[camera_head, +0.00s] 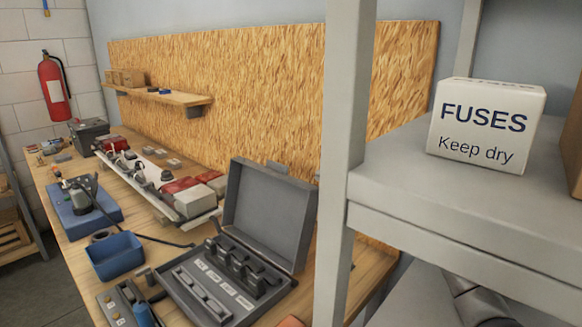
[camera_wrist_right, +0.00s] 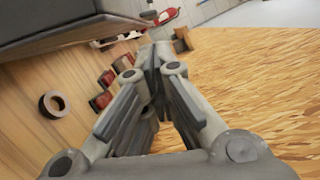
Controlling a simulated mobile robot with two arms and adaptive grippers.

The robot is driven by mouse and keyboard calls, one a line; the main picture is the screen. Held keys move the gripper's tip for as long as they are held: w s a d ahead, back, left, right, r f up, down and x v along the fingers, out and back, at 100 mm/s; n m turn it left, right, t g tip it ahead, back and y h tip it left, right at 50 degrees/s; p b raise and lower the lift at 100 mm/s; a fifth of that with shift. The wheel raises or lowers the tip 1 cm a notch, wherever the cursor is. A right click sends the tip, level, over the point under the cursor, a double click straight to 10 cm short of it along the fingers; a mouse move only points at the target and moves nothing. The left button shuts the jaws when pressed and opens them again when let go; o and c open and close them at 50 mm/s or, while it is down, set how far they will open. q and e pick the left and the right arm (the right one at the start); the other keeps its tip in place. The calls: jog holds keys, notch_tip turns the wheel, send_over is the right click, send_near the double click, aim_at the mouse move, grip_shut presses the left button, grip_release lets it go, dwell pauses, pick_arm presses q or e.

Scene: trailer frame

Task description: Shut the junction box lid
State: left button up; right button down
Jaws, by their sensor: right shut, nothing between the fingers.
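The grey box, which I take as the junction box, lies on the workbench in the head view, with dark fittings and small labels in its base (camera_head: 262,300). Its lid (camera_head: 265,212) stands open, roughly upright, along the far side. My right gripper (camera_wrist_right: 155,62) is shut and empty in the right wrist view. A dark grey panel (camera_wrist_right: 60,22), probably part of the box, fills the upper left there, apart from the fingers. In the head view the right gripper is mostly hidden; a small grey piece behind the lid's top edge may be it. My left gripper is not in view.
A shelf post (camera_head: 342,150) stands close by, right of the lid. A fuses box (camera_head: 485,125) sits on the shelf (camera_head: 480,215). The chipboard panel (camera_head: 230,90) backs the bench. A blue bin (camera_head: 115,257) and a control box (camera_head: 125,305) sit left of the grey box.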

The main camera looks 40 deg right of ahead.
pick_arm(q)
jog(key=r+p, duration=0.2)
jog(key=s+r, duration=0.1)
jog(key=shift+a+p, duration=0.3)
jog(key=shift+p, duration=0.1)
pick_arm(e)
jog(key=x, duration=0.9)
jog(key=shift+w, duration=0.15)
